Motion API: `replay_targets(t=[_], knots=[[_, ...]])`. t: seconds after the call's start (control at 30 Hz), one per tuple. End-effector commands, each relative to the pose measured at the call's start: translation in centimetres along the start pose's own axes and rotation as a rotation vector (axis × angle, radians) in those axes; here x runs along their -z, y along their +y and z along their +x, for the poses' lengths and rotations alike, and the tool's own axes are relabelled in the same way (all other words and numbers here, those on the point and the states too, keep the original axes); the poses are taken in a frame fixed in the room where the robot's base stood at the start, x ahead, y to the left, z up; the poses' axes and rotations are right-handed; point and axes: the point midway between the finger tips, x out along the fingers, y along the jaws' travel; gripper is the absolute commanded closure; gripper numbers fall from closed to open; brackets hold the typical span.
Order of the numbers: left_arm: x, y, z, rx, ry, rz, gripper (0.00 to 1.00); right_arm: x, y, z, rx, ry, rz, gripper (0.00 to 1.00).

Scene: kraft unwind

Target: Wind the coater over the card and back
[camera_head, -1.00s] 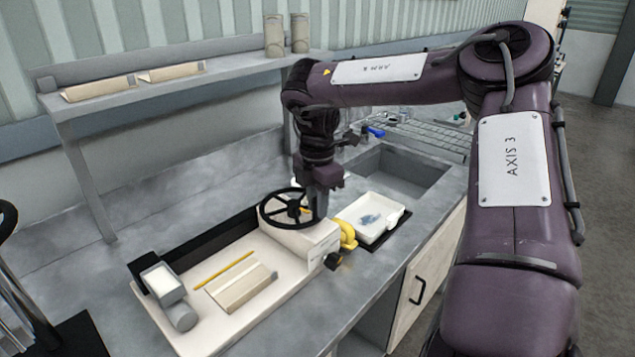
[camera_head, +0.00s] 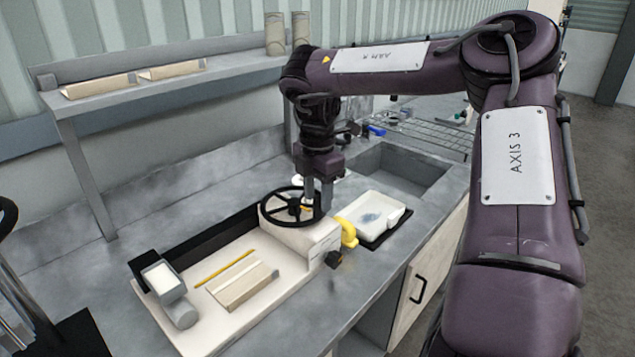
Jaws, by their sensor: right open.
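The coater is a cream machine (camera_head: 305,237) with a flat bed and a black spoked handwheel (camera_head: 284,206) on its housing. A tan card (camera_head: 244,284) lies on the bed, with a thin yellow rod (camera_head: 225,268) just behind it. A grey block with a roller (camera_head: 168,290) is at the bed's left end. My right gripper (camera_head: 318,205) points down at the right side of the handwheel, its fingers open; whether they touch the rim cannot be told. My left gripper is not in view.
A yellow curved part (camera_head: 348,233) is on the housing's right side. Bare worktop lies behind the coater.

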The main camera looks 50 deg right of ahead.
Motion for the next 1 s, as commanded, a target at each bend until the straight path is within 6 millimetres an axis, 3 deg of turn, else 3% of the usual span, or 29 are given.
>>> replay_targets(t=[0.2, 0.4, 1.0], knots=[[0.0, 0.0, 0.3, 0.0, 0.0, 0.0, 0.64, 0.0, 0.1, -3.9, -0.005, -0.002, 0.001, 0.58], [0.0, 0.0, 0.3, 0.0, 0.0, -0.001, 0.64, 0.1, 0.1, -5.8, -0.002, -0.001, 0.0, 0.58], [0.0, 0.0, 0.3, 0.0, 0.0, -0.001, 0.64, 0.1, 0.0, -5.9, -0.001, 0.001, 0.0, 0.58]])
